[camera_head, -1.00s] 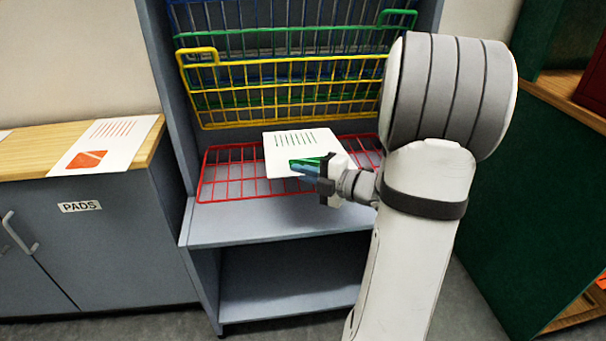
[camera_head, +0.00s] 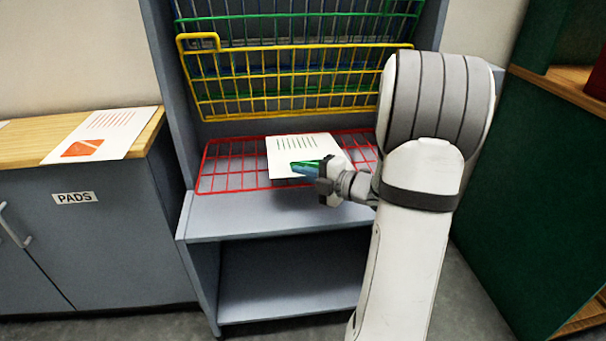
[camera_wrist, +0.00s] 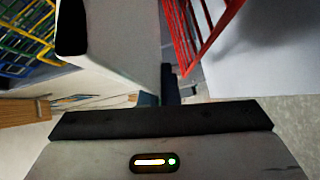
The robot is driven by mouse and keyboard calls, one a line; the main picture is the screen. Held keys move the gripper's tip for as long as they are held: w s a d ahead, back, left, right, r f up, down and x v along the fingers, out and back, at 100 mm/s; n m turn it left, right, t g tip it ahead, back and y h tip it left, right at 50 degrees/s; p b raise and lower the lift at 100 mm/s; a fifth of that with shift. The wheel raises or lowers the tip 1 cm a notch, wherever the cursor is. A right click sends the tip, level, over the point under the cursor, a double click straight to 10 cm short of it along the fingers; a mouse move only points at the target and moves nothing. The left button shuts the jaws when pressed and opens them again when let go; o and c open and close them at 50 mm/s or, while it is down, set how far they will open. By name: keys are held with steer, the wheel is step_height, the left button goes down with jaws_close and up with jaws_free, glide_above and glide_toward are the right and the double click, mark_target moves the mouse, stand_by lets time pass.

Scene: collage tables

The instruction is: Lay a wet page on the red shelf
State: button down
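The wet page (camera_head: 290,147), a white sheet with green lines and a green picture, is at the red shelf (camera_head: 228,179) in the head view. It is roughly level over the middle of the red wire grid; I cannot tell whether it touches the wires. In the wrist view the red shelf (camera_wrist: 192,35) shows at the top, close to the fingers. The grip itself is partly hidden there.
A yellow wire shelf (camera_head: 290,85) hangs tilted up above the red one, with green and blue ones behind. A grey board (camera_head: 260,216) lies in front. At left, another page (camera_head: 103,132) lies on the wooden counter (camera_head: 42,138) above the PADS cabinet (camera_head: 85,235).

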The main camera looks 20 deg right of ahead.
steer(key=c, duration=0.8)
jaws_free()
steer(key=shift+o, duration=0.2)
steer(key=shift+f, duration=0.1)
steer(key=shift+f+b, duration=1.6)
steer(key=shift+b, duration=0.1)
steer(key=shift+s, duration=0.1)
steer(key=s+a+b, duration=0.1)
steer(key=s+a, duration=0.1)
steer(key=s, duration=0.6)
steer(key=shift+s+a, duration=0.25)
steer(key=shift+a, duration=0.05)
steer(key=shift+r, duration=0.1)
